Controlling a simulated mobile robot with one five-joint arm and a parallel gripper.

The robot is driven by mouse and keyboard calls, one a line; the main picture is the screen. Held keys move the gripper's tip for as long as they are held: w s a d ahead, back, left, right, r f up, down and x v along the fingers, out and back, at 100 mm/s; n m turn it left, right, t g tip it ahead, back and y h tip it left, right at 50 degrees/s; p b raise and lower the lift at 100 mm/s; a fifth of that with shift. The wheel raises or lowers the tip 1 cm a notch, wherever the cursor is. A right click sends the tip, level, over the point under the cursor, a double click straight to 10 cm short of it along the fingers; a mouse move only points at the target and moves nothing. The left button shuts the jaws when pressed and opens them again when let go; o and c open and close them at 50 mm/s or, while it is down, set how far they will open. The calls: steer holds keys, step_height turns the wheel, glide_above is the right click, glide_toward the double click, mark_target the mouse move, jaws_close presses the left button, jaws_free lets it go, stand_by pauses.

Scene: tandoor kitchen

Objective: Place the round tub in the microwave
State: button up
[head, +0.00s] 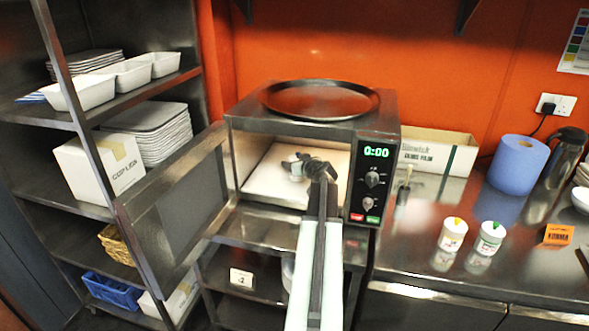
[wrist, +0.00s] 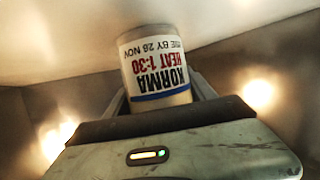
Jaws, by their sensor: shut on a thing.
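The round tub (wrist: 155,68) is white, with a label reading KORMA, HEAT 1:30 and a use-by date, and a blue band. The print is upside down in the wrist view. My gripper (head: 308,165) is shut on the tub, with a finger at each side of it. It reaches through the front opening of the microwave (head: 384,150), over the pale cavity floor. In the head view my arm hides most of the tub. I cannot tell whether the tub touches the floor. The microwave door (head: 180,205) stands open to the left, and the display reads 0:00.
A round dark tray (head: 320,100) lies on top of the microwave. Two small lidded pots (head: 453,235) and an orange KORMA card (head: 557,235) are on the steel counter at right. A blue paper roll (head: 518,165) stands behind. Shelving (head: 100,115) fills the left.

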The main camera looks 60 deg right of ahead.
steer(key=o, duration=1.7)
steer(key=shift+s, duration=0.1)
steer(key=shift+r, duration=0.15)
steer(key=p+v, duration=0.4)
steer(key=v, duration=0.8)
